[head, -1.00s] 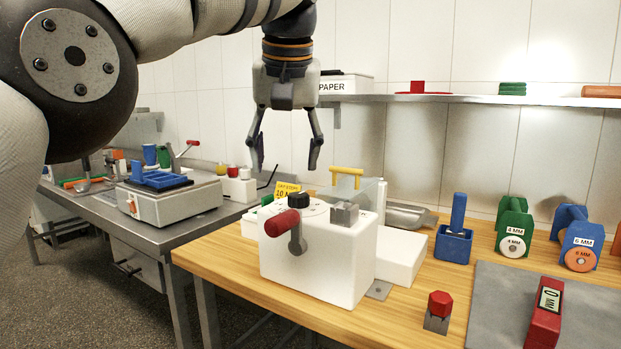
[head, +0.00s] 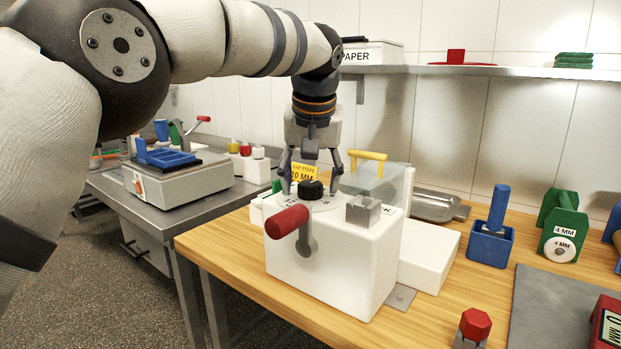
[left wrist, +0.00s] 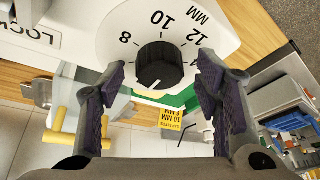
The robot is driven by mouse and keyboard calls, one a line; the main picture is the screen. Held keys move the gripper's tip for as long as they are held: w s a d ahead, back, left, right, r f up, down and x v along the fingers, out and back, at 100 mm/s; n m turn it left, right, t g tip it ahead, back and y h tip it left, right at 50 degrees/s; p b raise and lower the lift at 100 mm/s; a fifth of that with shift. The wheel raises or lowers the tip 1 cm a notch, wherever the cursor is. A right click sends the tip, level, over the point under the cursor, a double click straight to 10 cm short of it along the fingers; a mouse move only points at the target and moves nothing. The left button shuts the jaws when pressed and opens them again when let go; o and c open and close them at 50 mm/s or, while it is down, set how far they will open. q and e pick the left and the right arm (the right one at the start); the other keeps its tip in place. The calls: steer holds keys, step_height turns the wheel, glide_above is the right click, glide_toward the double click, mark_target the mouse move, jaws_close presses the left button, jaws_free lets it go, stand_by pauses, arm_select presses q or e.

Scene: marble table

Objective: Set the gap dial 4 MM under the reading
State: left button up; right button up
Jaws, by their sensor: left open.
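The gap dial is a black knob (head: 311,190) on top of a white machine (head: 335,262). In the left wrist view the knob (left wrist: 159,66) sits on a white face with 8, 10, 12 and MM printed around it. Its white mark points toward the bottom of that picture, away from these numbers. My left gripper (head: 312,181) is open above the machine, one finger on each side of the knob; contact cannot be told. A red block with a display (head: 608,325) is cut off at the right edge; its reading ends in 0 MM.
The machine has a red-handled crank (head: 287,221) in front and a yellow-handled clear guard (head: 368,157) behind. A yellow gap-stops card (left wrist: 184,121) is behind the dial.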

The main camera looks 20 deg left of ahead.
arm_select(q)
steer(key=shift+w+f, duration=0.1)
steer(key=c, duration=1.2)
steer(key=shift+o, duration=0.2)
arm_select(e)
steer(key=shift+w, duration=0.1)
steer(key=shift+r, duration=0.1)
arm_select(q)
steer(key=shift+a+r+m+h+p, duration=0.15)
steer(key=shift+m+h+p, duration=0.25)
steer(key=shift+m, duration=0.6)
steer(key=shift+m+h, duration=0.3)
steer(key=shift+m, duration=0.5)
steer(key=shift+a+f+m+h, duration=0.1)
steer(key=shift+m+h, duration=0.15)
steer(key=shift+m, duration=0.35)
steer(key=shift+a+f+m+h, duration=0.1)
steer(key=shift+m+h, duration=0.15)
steer(key=shift+m, duration=0.35)
steer(key=shift+m+h, duration=0.6)
steer(key=shift+m, duration=1.1)
arm_select(e)
steer(key=shift+w+r, duration=0.15)
steer(key=shift+w, duration=0.05)
arm_select(q)
steer(key=shift+m, duration=0.3)
arm_select(e)
steer(key=shift+s, duration=0.1)
